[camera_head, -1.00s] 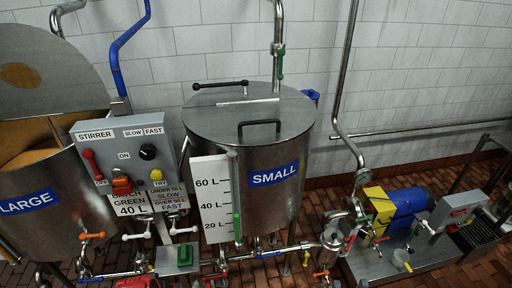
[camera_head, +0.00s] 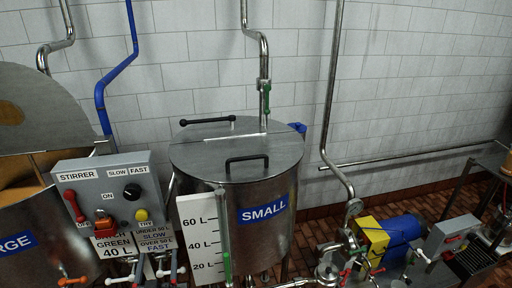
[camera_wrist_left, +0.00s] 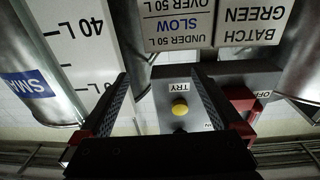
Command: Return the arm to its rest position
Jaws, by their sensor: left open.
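My left gripper (camera_wrist_left: 160,85) shows in the wrist view as two dark fingers with red parts, spread apart with nothing between them. Beyond them is the grey stirrer control box (camera_wrist_left: 172,112), seen upside down, with its yellow TRY button (camera_wrist_left: 180,108) showing between the fingers and apart from them. In the head view the same box (camera_head: 150,178) is at the left, and the gripper can hardly be made out among the fittings at the bottom edge. My right gripper is in neither view.
The small steel tank (camera_head: 270,185) stands in the middle, with a level scale (camera_head: 203,235) on its front. The large tank (camera_head: 50,255) is at the left. A blue and yellow pump (camera_head: 400,232) stands at the right. Pipes run up the tiled wall.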

